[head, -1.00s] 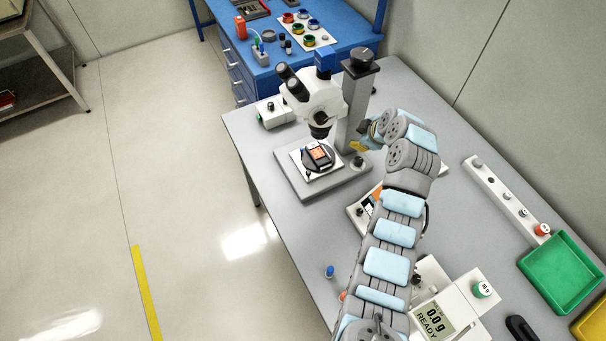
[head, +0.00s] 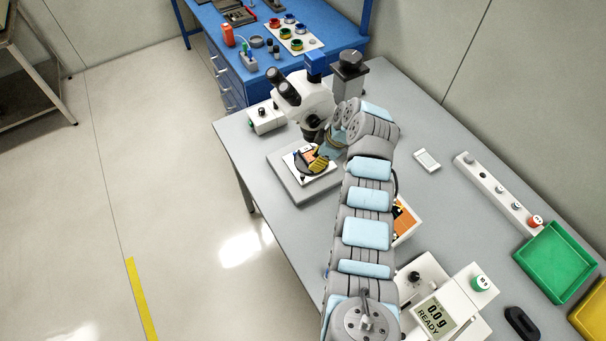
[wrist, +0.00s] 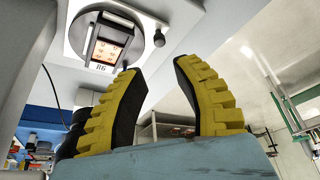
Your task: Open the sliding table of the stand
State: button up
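The stand (head: 282,182) is a grey base under a white microscope (head: 305,95). On it lies a white plate (head: 292,168), apparently the sliding table, with a dark round holder carrying an orange chip (head: 307,153). In the wrist view the white plate (wrist: 150,10) and the chip (wrist: 106,52) show at the top, with a small dark knob (wrist: 158,39) near the plate's edge. My gripper (head: 321,163) is over the right part of the plate and hides some of it. In the wrist view its yellow-padded fingers (wrist: 156,72) are apart and empty, near the knob. I cannot tell whether they touch anything.
The microscope head hangs close above my gripper, with its column (head: 348,80) behind. A grey control box (head: 266,118) stands at the left. Floor is clear left of the bench.

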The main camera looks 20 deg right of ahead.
send_over(303, 175)
jog(key=s+d, duration=0.1)
jog(key=d, duration=0.1)
jog(key=f, duration=0.5)
jog(key=shift+s+a+f, duration=0.15)
jog(key=shift+a, duration=0.05)
jog(key=shift+b+x, duration=0.5)
jog(key=shift+x, duration=0.7)
jog(key=shift+b+x, duration=1.35)
jog(key=shift+x, duration=0.1)
grip_shut()
